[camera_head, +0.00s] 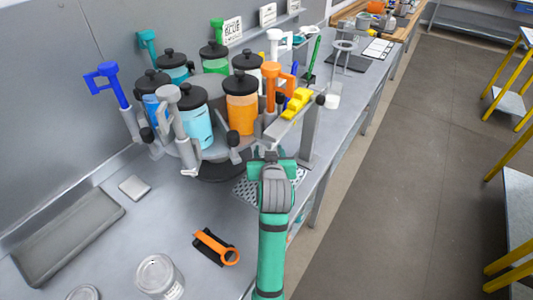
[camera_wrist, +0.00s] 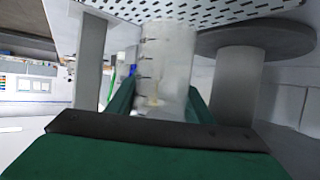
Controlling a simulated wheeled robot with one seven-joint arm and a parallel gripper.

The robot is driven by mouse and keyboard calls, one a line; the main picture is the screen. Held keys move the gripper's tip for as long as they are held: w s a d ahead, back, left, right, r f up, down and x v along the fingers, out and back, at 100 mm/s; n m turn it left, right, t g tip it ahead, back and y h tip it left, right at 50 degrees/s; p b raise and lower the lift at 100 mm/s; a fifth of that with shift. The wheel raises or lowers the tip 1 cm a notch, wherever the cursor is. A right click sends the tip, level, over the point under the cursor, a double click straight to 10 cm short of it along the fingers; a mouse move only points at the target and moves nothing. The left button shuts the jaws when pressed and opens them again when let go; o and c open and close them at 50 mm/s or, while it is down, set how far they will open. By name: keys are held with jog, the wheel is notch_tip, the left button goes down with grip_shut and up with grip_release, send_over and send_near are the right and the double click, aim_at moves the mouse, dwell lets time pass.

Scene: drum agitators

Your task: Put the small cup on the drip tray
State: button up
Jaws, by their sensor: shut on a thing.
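My gripper (camera_head: 272,162) is over the drip tray (camera_head: 245,191) in the head view, at the front of the paint carousel. In the wrist view my gripper (camera_wrist: 160,103) is shut on the small cup (camera_wrist: 165,60), a translucent cup with dark graduation marks, held between the two green fingers. The drip tray's perforated plate (camera_wrist: 205,10) shows along the top of the wrist view, close to the cup's end. I cannot tell whether they touch. In the head view my arm hides the cup and much of the tray.
The carousel holds several lidded paint canisters, including an orange one (camera_head: 241,112) and a light blue one (camera_head: 194,122). A grey post (camera_head: 310,132) stands right of my gripper. An orange-handled tool (camera_head: 216,246) and a clear can (camera_head: 158,277) are on the near counter.

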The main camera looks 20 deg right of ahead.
jog(key=shift+w+d+f, duration=0.1)
jog(key=shift+w+f, duration=0.05)
jog(key=shift+f, duration=1.55)
jog(key=shift+f, duration=0.2)
jog(key=o, duration=1)
jog(key=shift+c, duration=0.2)
jog(key=shift+o, duration=0.2)
jog(key=shift+d, duration=0.1)
jog(key=shift+r, duration=0.15)
